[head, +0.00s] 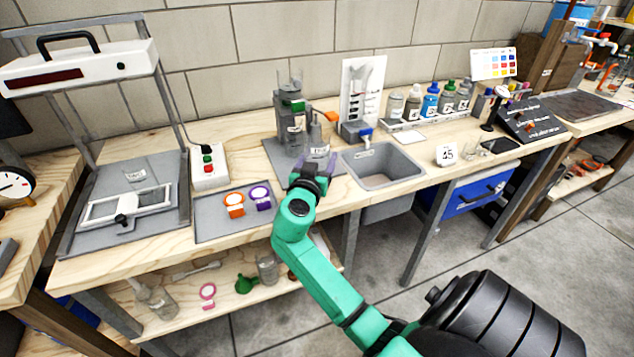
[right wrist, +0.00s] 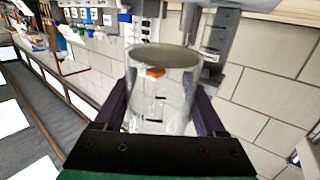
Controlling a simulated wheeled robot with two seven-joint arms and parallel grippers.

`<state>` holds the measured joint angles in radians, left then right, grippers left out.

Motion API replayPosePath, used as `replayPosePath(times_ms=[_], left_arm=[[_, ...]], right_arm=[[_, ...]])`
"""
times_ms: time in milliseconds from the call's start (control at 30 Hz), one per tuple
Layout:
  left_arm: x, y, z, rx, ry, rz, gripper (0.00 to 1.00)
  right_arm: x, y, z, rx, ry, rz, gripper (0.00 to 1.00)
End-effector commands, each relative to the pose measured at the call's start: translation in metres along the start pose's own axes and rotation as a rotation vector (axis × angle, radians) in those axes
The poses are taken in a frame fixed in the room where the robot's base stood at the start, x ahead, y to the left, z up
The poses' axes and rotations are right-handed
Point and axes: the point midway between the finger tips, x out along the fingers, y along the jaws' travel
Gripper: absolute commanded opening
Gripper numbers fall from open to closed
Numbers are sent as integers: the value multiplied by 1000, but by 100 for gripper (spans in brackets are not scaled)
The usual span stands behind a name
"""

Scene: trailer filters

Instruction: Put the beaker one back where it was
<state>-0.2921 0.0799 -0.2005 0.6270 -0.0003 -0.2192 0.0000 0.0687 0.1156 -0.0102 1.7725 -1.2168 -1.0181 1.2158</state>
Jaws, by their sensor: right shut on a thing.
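A clear glass beaker (right wrist: 163,95) stands between the two purple fingers of my right gripper (right wrist: 162,108) in the right wrist view. The fingers are shut on its sides, and its open rim faces away from the palm. In the head view my right gripper (head: 318,163) is at the front of the grey stirrer-like device (head: 290,115), left of the sink. The held beaker is mostly hard to make out there. My left gripper is not in view.
A grey sink (head: 385,168) lies right of my gripper. An orange and a purple ring-like item (head: 234,205) lie on the grey mat to the left. Several bottles (head: 430,103) line the back. The lower shelf holds glassware and a green funnel (head: 246,284).

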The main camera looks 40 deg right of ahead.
Motion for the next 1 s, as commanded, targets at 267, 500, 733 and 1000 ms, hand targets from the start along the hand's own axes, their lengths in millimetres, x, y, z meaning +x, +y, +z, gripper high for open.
replayPosePath(times_ms=[267, 500, 733, 1000], left_arm=[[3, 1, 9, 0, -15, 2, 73], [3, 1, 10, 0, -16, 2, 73], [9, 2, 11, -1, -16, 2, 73], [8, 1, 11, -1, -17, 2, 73]], right_arm=[[3, 0, 52, -5, 1, -1, 4], [3, -1, 68, 2, 3, -2, 4], [4, -1, 72, 2, 3, -1, 4], [3, -1, 70, 2, 2, -1, 100]])
